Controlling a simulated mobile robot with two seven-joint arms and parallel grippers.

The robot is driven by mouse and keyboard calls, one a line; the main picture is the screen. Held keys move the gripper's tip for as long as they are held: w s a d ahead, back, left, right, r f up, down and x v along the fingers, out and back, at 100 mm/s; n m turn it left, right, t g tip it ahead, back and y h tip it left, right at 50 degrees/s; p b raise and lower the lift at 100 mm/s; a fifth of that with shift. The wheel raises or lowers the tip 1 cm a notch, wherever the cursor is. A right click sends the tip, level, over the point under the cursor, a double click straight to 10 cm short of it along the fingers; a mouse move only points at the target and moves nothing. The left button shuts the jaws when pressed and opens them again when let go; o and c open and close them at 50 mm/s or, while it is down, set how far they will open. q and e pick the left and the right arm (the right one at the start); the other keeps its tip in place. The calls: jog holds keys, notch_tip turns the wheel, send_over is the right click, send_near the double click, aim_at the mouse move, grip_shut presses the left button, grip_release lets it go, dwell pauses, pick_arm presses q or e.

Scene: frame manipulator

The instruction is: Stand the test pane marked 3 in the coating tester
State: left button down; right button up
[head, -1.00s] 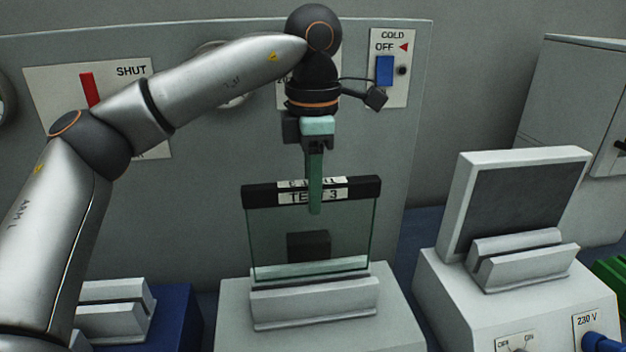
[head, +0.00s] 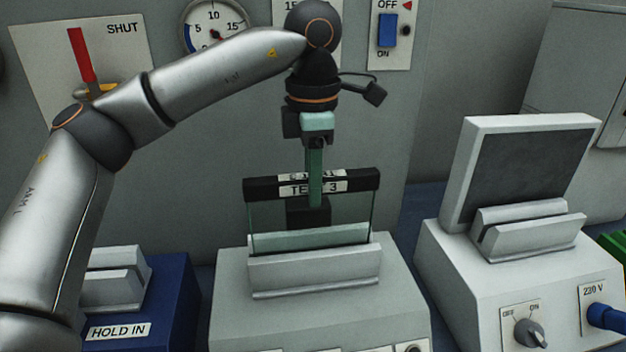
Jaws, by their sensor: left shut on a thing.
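My left gripper (head: 316,142) points down and is shut on the test pane (head: 350,212), gripping at its dark top bar. The bar's label (head: 330,186) reads "TE… 3", partly covered by a green finger. The pane is clear glass and upright. Its lower part is between the two rails of a grey slotted holder (head: 315,272) on a pale grey block; the front rail hides its bottom edge, so I cannot tell whether it rests on the slot floor. Which device is the coating tester is not readable. My right gripper is not in view.
A white unit (head: 478,282) at right has an empty slotted holder, a dark upright plate and an OFF/ON knob (head: 530,333). A blue unit (head: 178,293) marked "HOLD IN" stands at left. A grey panel with a gauge (head: 215,22) and red lever (head: 81,55) rises behind.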

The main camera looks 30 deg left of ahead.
pick_arm(q)
jog(key=shift+f+b, duration=0.4)
jog(key=shift+f, duration=0.15)
dwell(0.4)
jog(key=c, duration=0.6)
grip_release()
jog(key=shift+f, duration=0.1)
jog(key=shift+r, duration=0.55)
notch_tip(320, 180, up, 12)
jog(key=p, duration=0.3)
jog(key=shift+f, duration=0.2)
